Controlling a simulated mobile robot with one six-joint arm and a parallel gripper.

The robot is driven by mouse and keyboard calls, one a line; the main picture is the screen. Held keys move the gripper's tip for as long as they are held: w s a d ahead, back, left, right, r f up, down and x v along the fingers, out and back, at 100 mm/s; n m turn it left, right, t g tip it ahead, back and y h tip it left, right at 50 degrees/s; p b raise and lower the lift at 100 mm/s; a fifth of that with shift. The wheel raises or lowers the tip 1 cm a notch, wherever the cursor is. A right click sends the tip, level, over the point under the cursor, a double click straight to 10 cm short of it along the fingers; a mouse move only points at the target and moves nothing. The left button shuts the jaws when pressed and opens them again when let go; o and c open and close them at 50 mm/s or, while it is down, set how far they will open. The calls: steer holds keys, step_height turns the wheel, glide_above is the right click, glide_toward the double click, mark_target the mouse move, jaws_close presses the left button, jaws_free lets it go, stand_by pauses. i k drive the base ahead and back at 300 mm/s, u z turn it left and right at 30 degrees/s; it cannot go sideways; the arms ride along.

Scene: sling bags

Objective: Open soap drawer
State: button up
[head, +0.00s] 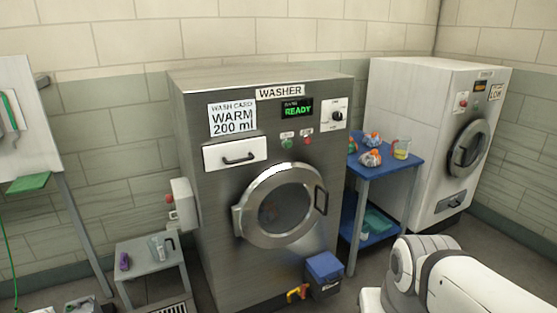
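The washer (205,200) is a grey metal machine in the middle of the head view, with a round glass door that looks closed. Its soap drawer (220,157) is a white front panel with a dark bar handle (239,159), at the upper left above the door. The drawer front looks flush with the washer, so it appears shut. A wash card reading "WARM 200 ml" (232,119) is above the drawer, and the display (297,109) reads "READY". My white arm shows at the lower right, but my gripper is out of view.
A small grey table (150,257) stands at left.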

mark_target(233, 154)
steer(key=u, duration=0.05)
steer(key=i, duration=1)
steer(key=z, duration=0.05)
